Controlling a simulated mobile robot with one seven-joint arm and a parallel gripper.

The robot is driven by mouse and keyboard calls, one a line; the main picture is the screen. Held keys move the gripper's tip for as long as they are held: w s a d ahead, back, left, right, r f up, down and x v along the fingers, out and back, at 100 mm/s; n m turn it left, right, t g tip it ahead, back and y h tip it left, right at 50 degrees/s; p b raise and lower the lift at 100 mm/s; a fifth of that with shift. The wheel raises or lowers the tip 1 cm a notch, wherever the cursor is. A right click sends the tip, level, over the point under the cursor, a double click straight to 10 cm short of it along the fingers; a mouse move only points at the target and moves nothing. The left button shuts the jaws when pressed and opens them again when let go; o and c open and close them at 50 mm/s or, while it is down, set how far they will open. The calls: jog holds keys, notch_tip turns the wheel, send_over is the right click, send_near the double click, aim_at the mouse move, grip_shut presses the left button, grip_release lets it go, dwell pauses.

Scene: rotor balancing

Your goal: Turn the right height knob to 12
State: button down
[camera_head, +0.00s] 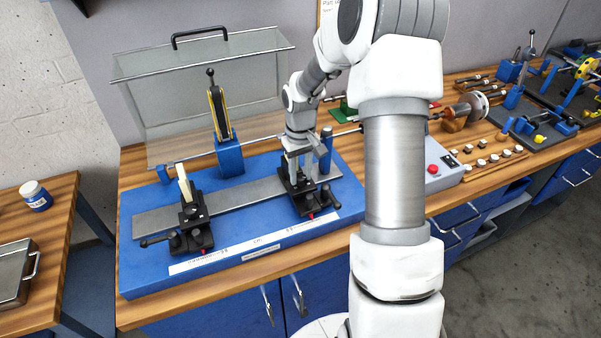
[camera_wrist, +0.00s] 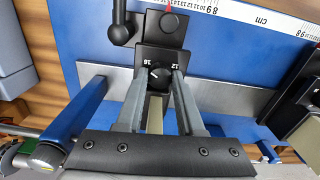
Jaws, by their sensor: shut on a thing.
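The right support (camera_head: 312,202) is a black stand on the grey rail of the blue base. My gripper (camera_head: 297,160) points down onto it, and the knob is hidden there in the head view. In the wrist view my gripper (camera_wrist: 160,76) has its grey fingers on either side of the dark right height knob (camera_wrist: 159,80), shut on it. A short white mark on the knob tilts up and left, nearer the 18 than the 12.
The left support (camera_head: 190,222) stands on the same grey rail (camera_head: 245,199). A blue post with a yellow-edged lever (camera_head: 219,113) and a clear guard (camera_head: 160,100) stand behind. A control box with a red button (camera_head: 432,169) sits to the right.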

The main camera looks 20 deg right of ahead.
aim_at(301, 177)
jog(key=shift+m, duration=0.3)
jog(key=m+b, duration=0.1)
jog(key=m, duration=0.2)
jog(key=shift+b, duration=0.4)
jog(key=shift+m+b, duration=0.45)
jog(key=shift+m, duration=1.45)
jog(key=c, duration=0.5)
grip_release()
jog(key=shift+r, duration=0.1)
notch_tip(301, 177, up, 17)
jog(key=shift+r, duration=0.15)
